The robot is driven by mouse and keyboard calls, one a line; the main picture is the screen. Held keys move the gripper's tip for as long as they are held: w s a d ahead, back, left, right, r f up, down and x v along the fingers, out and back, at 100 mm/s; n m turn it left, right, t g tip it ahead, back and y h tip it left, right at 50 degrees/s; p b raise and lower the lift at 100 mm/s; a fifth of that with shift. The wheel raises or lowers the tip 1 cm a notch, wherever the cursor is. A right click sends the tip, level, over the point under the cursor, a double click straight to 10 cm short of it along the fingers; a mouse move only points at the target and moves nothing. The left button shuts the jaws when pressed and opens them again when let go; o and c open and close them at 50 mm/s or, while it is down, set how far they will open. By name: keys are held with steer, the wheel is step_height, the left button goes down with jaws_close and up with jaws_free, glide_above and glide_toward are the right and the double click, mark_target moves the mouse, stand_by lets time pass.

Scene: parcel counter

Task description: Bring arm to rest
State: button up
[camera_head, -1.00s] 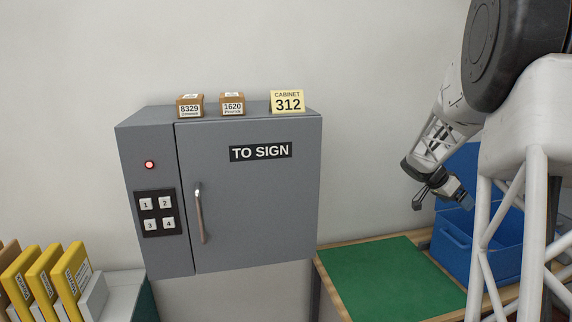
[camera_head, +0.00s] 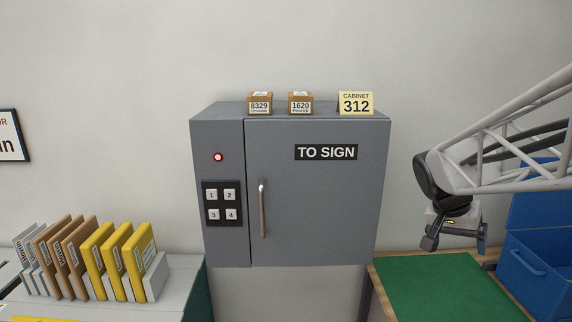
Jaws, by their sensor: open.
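My gripper (camera_head: 454,244) hangs at the right of the view, at the end of my white lattice arm, over the back edge of the green mat. It is open and I see nothing between its fingers. It is apart from the grey cabinet (camera_head: 318,215), to the right of it. The cabinet door, labelled TO SIGN, is shut, with a vertical handle (camera_head: 262,210) on its left side. A keypad (camera_head: 223,204) with buttons 1 to 4 and a lit red lamp (camera_head: 218,157) are on the left panel.
Two small boxes, 8329 (camera_head: 260,103) and 1620 (camera_head: 300,103), and a yellow card 312 (camera_head: 356,103) stand on the cabinet. Yellow and brown folders (camera_head: 120,262) stand on the left counter. A blue bin (camera_head: 535,270) stands right of the green mat (camera_head: 440,290), which is clear.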

steer(key=s+a+f+n+t+y, duration=0.1)
steer(key=s+a+n, duration=0.3)
steer(key=s+a, duration=0.5)
steer(key=s+a+f+n+t+y, duration=0.1)
steer(key=s+a+f+n+y, duration=0.2)
steer(key=s+a, duration=0.6)
steer(key=shift+a+f+n+y, duration=0.15)
steer(key=shift+a+n+y, duration=0.15)
steer(key=shift+n, duration=0.3)
steer(key=shift+c, duration=0.4)
stand_by(1.8)
